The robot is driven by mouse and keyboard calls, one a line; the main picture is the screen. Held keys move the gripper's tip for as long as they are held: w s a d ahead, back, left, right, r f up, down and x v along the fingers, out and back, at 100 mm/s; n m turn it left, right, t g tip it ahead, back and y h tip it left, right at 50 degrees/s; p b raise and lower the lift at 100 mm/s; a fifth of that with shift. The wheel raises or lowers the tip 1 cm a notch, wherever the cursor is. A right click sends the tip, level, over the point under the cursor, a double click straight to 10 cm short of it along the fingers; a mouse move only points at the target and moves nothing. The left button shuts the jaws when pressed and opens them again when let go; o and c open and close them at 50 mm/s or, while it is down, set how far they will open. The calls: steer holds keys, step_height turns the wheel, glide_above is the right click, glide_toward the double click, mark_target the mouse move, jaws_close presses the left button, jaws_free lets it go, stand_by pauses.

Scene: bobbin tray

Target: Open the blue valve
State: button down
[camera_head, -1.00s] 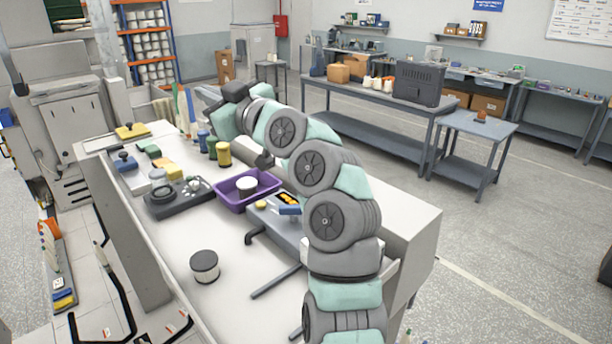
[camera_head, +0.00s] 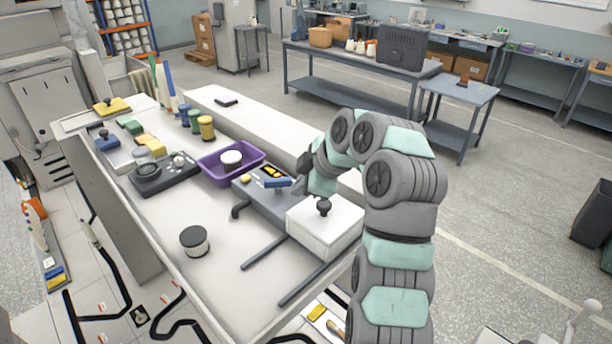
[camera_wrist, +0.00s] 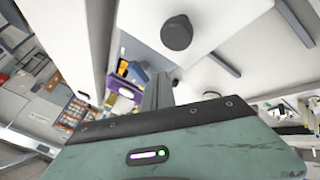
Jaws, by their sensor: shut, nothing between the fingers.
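A blue lever handle (camera_head: 278,182), which looks like the blue valve, sits on top of a grey unit (camera_head: 262,202) beside the purple tray. It points across to the right. A small blue part (camera_wrist: 138,72) shows in the wrist view, probably the same handle. My gripper (camera_head: 305,172) is just right of the blue handle, above the unit's back right side; its fingertips are hard to make out there. In the wrist view my gripper's grey fingers (camera_wrist: 158,92) are together and empty. I cannot tell contact with the handle, but a gap appears.
A white box (camera_head: 318,232) with a black knob (camera_head: 324,206) stands right of the grey unit. The purple tray (camera_head: 207,172) holds a white-topped spool (camera_head: 231,160). Another spool (camera_head: 194,241) stands on the bare table front. Two dark bars stick out near the table's front edge.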

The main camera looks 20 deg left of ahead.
mark_target(281, 191)
steer(key=p+x, duration=0.1)
steer(key=x, duration=0.3)
steer(key=shift+s+a, duration=0.1)
steer(key=shift+a, duration=0.05)
steer(key=shift+w+a+r+p, duration=0.1)
steer(key=shift+w+p, duration=0.1)
steer(key=shift+w, duration=0.2)
steer(key=shift+w+a+p, duration=0.15)
steer(key=shift+w+p, duration=0.05)
steer(key=shift+w, duration=0.25)
steer(key=shift+w+a+p, duration=0.25)
steer(key=shift+w, duration=0.3)
steer(key=shift+w+a+p, duration=0.25)
steer(key=shift+w, duration=0.3)
steer(key=shift+a, duration=0.15)
steer(key=shift+f, duration=0.2)
